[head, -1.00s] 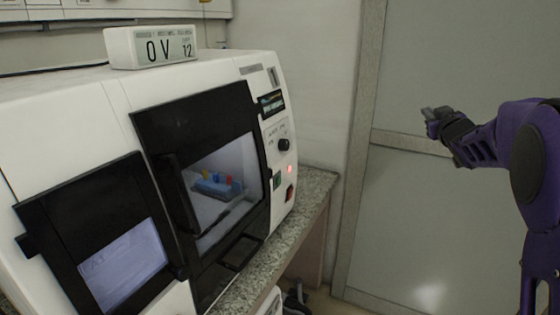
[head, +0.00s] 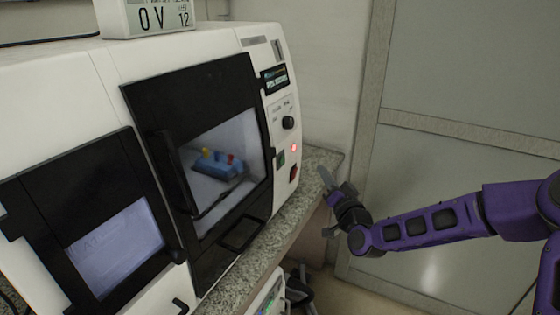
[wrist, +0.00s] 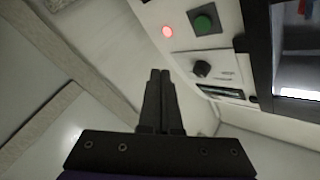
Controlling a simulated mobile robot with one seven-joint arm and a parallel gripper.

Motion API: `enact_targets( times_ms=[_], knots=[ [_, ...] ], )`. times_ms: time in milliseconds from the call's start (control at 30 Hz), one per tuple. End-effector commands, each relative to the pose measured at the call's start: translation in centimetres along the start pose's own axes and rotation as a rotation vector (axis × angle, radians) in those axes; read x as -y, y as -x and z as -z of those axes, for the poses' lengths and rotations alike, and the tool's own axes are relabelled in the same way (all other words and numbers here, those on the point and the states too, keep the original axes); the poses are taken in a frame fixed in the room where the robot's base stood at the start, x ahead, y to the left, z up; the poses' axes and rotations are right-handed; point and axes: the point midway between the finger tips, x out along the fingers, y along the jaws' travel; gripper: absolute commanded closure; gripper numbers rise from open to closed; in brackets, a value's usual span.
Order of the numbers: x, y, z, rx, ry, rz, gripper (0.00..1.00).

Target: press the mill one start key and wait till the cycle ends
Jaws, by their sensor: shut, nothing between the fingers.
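The mill (head: 85,85) is a white machine with a black-framed window door (head: 135,95), which looks shut. Its front panel on the right carries a green square key (head: 281,158), a lit red lamp (head: 293,147) and a red switch (head: 293,173). The green key (wrist: 205,22) and red lamp (wrist: 167,31) also show in the wrist view. I cannot read any label on the green key. My gripper (head: 325,175) is to the right of the panel, apart from it, with its fingers together and empty. In the wrist view the fingers (wrist: 160,76) point toward the panel.
A black knob (head: 289,123) and small display (head: 274,79) are above the lamp. Behind the window is a blue block (head: 218,168) with coloured pieces. A granite counter edge (head: 311,182) lies below the panel. A grey door (head: 460,85) is at right.

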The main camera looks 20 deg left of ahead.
Motion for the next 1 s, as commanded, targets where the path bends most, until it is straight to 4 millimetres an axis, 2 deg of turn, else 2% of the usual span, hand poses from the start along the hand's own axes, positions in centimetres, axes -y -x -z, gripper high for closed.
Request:
enact_targets(
  times_ms=[367,800,1000],
  knots=[
    [0.3,-0.4,-0.3,0.002,0.002,0.002,1.0],
    [3.3,-4.3,-3.3,0.004,0.0,0.002,1.0],
    [4.0,-5.7,-4.3,0.002,0.003,0.001,1.0]
  ],
)
